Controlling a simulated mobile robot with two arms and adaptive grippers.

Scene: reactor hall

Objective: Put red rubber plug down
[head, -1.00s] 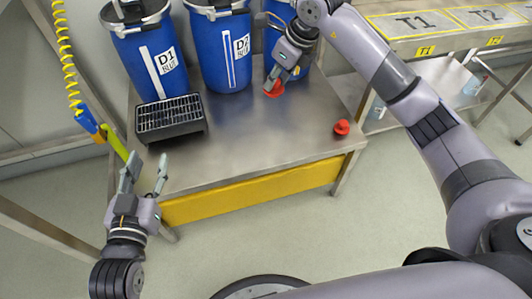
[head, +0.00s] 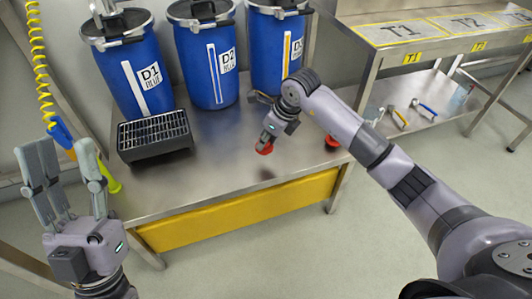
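My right gripper (head: 268,137) is shut on a red rubber plug (head: 264,148). It holds the plug above the steel table (head: 225,172), with a dark shadow below and apart from it. A second red plug (head: 332,143) stands on the table near the right edge, partly hidden by my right arm. My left gripper (head: 66,158) is open and empty at the left, in front of the table's left end.
Blue drums D1 (head: 135,75), D2 (head: 210,65) and a third (head: 276,55) stand along the back. A black grated tray (head: 154,137) sits at the table's left. A yellow coiled hose (head: 38,60) hangs at the left. The front middle tabletop is clear.

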